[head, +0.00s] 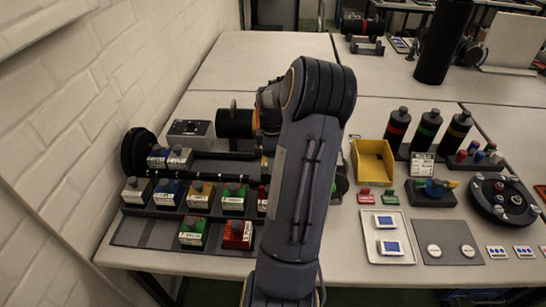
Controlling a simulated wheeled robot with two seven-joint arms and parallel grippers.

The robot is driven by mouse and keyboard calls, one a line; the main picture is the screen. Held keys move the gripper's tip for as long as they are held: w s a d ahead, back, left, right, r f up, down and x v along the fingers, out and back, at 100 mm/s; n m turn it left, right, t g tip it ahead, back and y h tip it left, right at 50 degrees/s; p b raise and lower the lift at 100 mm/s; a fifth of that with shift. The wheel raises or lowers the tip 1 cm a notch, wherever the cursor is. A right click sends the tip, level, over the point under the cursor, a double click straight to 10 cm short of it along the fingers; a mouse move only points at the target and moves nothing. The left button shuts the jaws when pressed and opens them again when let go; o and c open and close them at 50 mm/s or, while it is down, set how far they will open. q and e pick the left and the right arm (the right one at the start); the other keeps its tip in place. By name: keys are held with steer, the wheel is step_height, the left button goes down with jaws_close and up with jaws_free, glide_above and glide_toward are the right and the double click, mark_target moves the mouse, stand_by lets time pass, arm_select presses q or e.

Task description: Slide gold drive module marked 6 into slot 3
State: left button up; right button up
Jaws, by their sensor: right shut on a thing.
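My right arm rises through the middle of the head view and bends over at the top, its wrist turned left and down. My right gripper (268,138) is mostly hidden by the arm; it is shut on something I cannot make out. Drive modules stand in a dark rack at the left: a gold one (200,196), a blue one (167,192), a green one (234,198) and a red one partly behind my arm (262,200). Their numbers and the slot numbers are too small to read. My left gripper is not in view.
A green module (193,232) and a red module (238,234) sit on a grey mat in front. A control box (190,132) stands behind the rack. Right of my arm are a yellow bin (372,162), a white tray (388,236) and a round black fixture (503,198).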

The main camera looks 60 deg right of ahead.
steer(key=shift+w+a+p, duration=0.15)
steer(key=shift+w+a, duration=0.55)
steer(key=shift+w, duration=1)
steer(key=shift+w+a+p, duration=0.1)
steer(key=shift+w+a, duration=0.6)
steer(key=shift+w, duration=0.95)
steer(key=shift+w+a+p, duration=0.15)
steer(key=shift+w+a, duration=0.55)
steer(key=shift+w, duration=1)
steer(key=shift+w+a+p, duration=0.35)
steer(key=shift+w+a, duration=0.4)
steer(key=shift+w, duration=1.05)
steer(key=shift+w+a+p, duration=0.35)
steer(key=shift+w+a, duration=0.35)
steer(key=shift+w, duration=1.1)
steer(key=shift+w+a+p, duration=0.35)
steer(key=shift+w+a, duration=0.4)
steer(key=shift+w, duration=1.05)
steer(key=o, duration=1.3)
steer(key=shift+c, duration=0.2)
step_height(320, 180, up, 7)
steer(key=p, duration=0.5)
